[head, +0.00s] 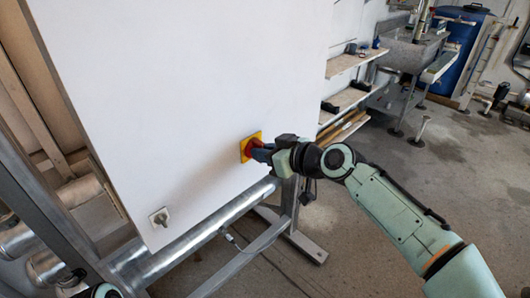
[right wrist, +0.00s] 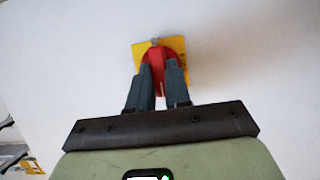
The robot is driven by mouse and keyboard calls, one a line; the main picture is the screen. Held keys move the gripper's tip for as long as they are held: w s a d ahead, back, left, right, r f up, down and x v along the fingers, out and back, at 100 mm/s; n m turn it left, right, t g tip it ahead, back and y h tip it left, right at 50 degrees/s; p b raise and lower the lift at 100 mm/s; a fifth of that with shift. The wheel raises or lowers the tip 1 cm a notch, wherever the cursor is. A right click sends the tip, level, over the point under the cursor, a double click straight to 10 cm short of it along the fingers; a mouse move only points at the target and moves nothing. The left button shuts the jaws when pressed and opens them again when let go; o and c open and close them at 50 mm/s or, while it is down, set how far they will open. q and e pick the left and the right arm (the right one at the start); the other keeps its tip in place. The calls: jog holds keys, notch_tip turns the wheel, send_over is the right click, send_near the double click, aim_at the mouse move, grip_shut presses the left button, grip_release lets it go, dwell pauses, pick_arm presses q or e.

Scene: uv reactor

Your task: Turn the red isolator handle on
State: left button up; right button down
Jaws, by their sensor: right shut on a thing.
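The red isolator handle (head: 252,147) sits on a yellow square plate (head: 244,155) on a large white panel. In the right wrist view the red handle (right wrist: 160,58) is round with a raised grip, in front of the yellow plate (right wrist: 141,49). My right gripper (head: 260,152) reaches the handle from the right. In the right wrist view its two dark fingers (right wrist: 160,82) are shut on either side of the red grip. The fingers hide part of the handle, and I cannot read any on or off marking. My left gripper is not clearly seen.
The white panel (head: 190,80) stands on a metal frame. A socket (head: 160,217) is at its lower left, and a shiny pipe (head: 215,222) runs below. Shelves (head: 350,63) and a sink bench (head: 410,55) stand behind. Floor at the right is mostly clear.

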dwell(0.3)
jog(key=c, duration=1.3)
grip_release()
jog(key=shift+c, duration=0.2)
pick_arm(q)
jog(key=w+f+b, duration=0.1)
jog(key=w+a+f, duration=0.1)
jog(key=shift+w+a+t+b, duration=0.2)
jog(key=shift+w+t+b, duration=0.2)
pick_arm(e)
jog(key=v, duration=1.3)
jog(key=shift+s+d+f, duration=0.1)
jog(key=shift+d+f, duration=0.05)
jog(key=shift+d, duration=0.05)
